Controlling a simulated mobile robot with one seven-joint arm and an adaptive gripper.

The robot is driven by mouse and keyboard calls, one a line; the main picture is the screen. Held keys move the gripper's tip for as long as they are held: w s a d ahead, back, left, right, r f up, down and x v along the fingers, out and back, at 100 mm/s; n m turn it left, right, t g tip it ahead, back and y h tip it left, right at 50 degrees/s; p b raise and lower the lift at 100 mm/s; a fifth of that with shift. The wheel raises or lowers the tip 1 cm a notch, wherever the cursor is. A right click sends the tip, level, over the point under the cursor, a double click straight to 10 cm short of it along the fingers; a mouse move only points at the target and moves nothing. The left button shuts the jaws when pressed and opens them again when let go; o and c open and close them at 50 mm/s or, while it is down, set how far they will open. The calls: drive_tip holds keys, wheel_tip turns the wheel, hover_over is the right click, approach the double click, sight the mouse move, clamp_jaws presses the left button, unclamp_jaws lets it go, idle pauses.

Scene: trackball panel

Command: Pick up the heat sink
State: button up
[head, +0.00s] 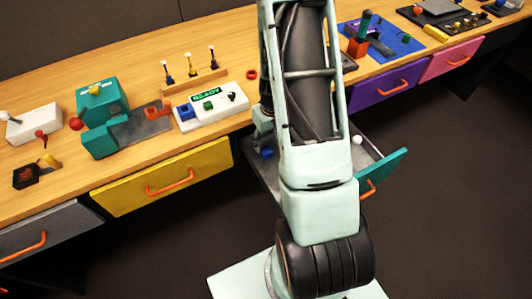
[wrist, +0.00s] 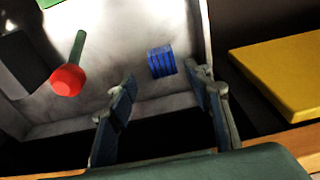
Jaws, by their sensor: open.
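The heat sink is likely the blue ribbed block (wrist: 161,62) in the wrist view. It lies on the pale floor of the open drawer (wrist: 120,40). A small blue piece (head: 266,153) shows in the same drawer in the head view, beside my arm. My gripper (wrist: 160,76) is open and empty. Its two fingers point toward the block, one on each side in the picture, with the block just beyond the tips. I cannot tell the height gap. In the head view my arm covers most of the drawer and hides most of the gripper.
The drawer has a teal front (head: 388,175) and is pulled out. A red knob with a green stem (wrist: 68,80) lies left of the block. A yellow drawer front (wrist: 285,80) is to the right in the wrist view. The wooden counter (head: 235,50) holds several devices.

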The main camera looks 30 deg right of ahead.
sight(266, 151)
drive_tip(key=f, duration=0.5)
drive_tip(key=shift+w+a, duration=0.1)
drive_tip(key=shift+a, duration=0.1)
drive_tip(key=c, duration=1.2)
